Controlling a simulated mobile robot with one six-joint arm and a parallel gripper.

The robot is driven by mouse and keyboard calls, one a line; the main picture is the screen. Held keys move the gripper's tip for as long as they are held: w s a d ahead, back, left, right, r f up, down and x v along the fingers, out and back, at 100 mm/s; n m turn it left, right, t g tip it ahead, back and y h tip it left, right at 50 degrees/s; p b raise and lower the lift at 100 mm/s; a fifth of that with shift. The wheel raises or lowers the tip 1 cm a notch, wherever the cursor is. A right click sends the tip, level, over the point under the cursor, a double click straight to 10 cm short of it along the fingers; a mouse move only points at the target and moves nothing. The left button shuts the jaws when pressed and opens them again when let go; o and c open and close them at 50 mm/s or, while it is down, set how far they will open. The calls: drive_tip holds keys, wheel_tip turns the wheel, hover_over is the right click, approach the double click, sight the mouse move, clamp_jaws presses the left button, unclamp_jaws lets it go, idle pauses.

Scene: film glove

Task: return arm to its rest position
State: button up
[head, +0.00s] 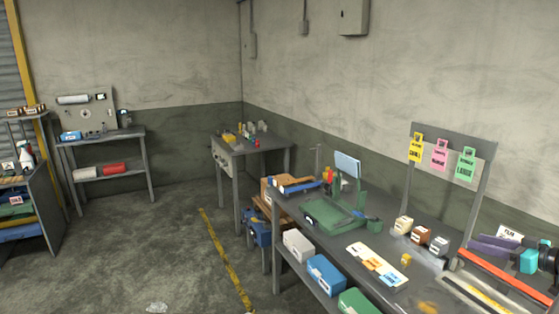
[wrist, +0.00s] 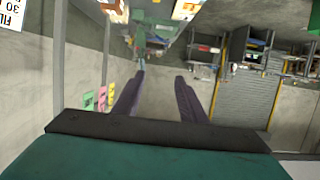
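My gripper (wrist: 160,76) shows in the wrist view as two dark purple fingers with a clear gap between them. It is open and nothing is held between the fingers. In the head view my gripper (head: 484,242) is at the right edge, above the right end of the grey workbench (head: 388,232). Its fingers point left there, and most of the rest of my arm is out of the picture.
The bench holds a green device (head: 335,215), small boxes (head: 421,236) and a label card (head: 377,264). A rack (head: 490,180) with yellow, pink and green tags stands behind. An orange-red bar (head: 505,276) lies near my gripper. Floor space (head: 150,240) left of the bench is open.

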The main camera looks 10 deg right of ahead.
drive_tip(key=w+a+f+m+g+y, duration=0.1)
drive_tip(key=w+a+f+g, duration=0.3)
drive_tip(key=w+a+f, duration=0.55)
drive_tip(key=w+a+f+m+g+y, duration=0.1)
drive_tip(key=w+a+f+g, duration=0.3)
drive_tip(key=a+f, duration=1.1)
drive_tip(key=s+a+f+g+h, duration=0.25)
drive_tip(key=a+f, duration=0.35)
drive_tip(key=a, duration=0.5)
drive_tip(key=s+a+f+g+h, duration=0.1)
drive_tip(key=s+a+f+g, duration=0.15)
drive_tip(key=a+f, duration=0.55)
drive_tip(key=s+a+f+g+h, duration=0.1)
drive_tip(key=s+a+f+h, duration=0.15)
drive_tip(key=a, duration=1.05)
drive_tip(key=s+f+g+b, duration=0.2)
drive_tip(key=s+f+b, duration=0.5)
drive_tip(key=f, duration=0.6)
drive_tip(key=s+f+g+b, duration=0.1)
drive_tip(key=s+f+b, duration=0.6)
drive_tip(key=s+f, duration=0.3)
drive_tip(key=s+f+g+b, duration=0.2)
drive_tip(key=s+f+b, duration=0.6)
drive_tip(key=f, duration=1)
drive_tip(key=shift+s+f+m+g, duration=0.15)
drive_tip(key=shift+s+m+g, duration=0.15)
drive_tip(key=shift+s+m, duration=0.1)
drive_tip(key=shift+a, duration=0.1)
drive_tip(key=shift+c, duration=0.3)
